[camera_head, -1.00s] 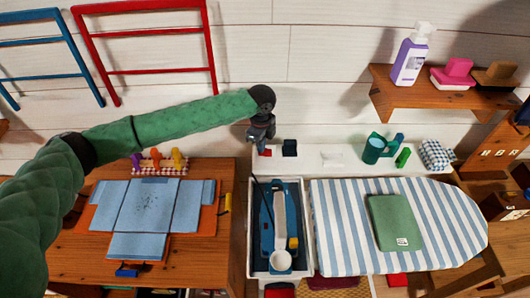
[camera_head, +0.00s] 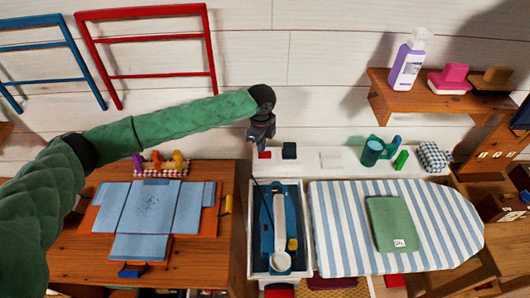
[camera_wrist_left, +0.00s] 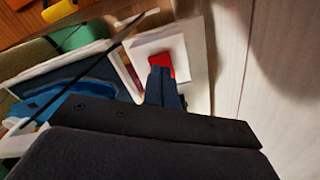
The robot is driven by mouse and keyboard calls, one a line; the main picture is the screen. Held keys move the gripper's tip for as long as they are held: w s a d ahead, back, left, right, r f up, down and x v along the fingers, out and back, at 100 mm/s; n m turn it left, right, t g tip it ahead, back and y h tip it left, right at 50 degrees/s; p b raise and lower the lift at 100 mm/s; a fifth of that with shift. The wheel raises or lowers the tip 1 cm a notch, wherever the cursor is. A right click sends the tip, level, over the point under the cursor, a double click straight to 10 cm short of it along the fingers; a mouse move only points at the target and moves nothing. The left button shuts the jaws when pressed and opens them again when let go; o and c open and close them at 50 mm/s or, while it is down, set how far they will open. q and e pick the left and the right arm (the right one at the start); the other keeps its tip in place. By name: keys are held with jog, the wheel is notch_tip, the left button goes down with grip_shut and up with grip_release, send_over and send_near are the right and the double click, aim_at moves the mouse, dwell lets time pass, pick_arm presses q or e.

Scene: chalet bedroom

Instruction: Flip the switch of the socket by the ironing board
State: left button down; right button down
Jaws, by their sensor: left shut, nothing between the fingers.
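The socket's red switch (camera_head: 265,155) shows on the white ledge at the wall, left of the ironing board (camera_head: 335,215). In the left wrist view the red switch (camera_wrist_left: 167,66) sits on a white socket plate (camera_wrist_left: 185,42). My left gripper (camera_head: 261,146) is shut and empty, pointing down right at the switch. In the left wrist view its fingertips (camera_wrist_left: 161,70) overlap the near part of the red switch; whether they press on it I cannot tell. The fingers hide part of the switch, so its tilt is unclear. My right gripper is not in view.
A dark block (camera_head: 289,151) stands just right of the switch. A white bin (camera_head: 252,240) with a blue iron-like item and a dark cord lies below the gripper. A wooden desk (camera_head: 80,262) is at left.

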pick_arm(q)
jog(key=shift+r+p, duration=1.75)
jog(key=shift+r, duration=0.65)
